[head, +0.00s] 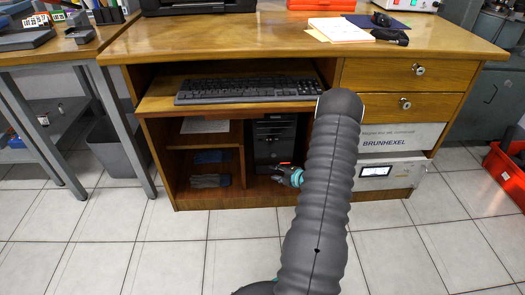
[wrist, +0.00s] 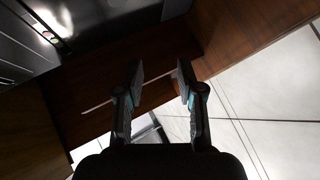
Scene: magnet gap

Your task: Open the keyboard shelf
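The keyboard shelf (head: 157,101) is a wooden board under the left part of the desk (head: 230,33). It sticks out past the desk's front opening, with a black keyboard (head: 250,88) on it. Its right end is partly hidden behind my arm. My gripper (head: 280,174) is below the shelf, in front of the black computer tower (head: 273,140), apart from the shelf. In the wrist view my gripper (wrist: 160,78) has its two fingers apart with nothing between them. The shelf cannot be made out in that view.
Drawers (head: 412,73) are at the right of the desk, above a white BRUNHEXEL box (head: 400,137) and a white device (head: 390,173). A side table (head: 60,50) stands at the left, a red crate (head: 505,175) at the right. The tiled floor in front is clear.

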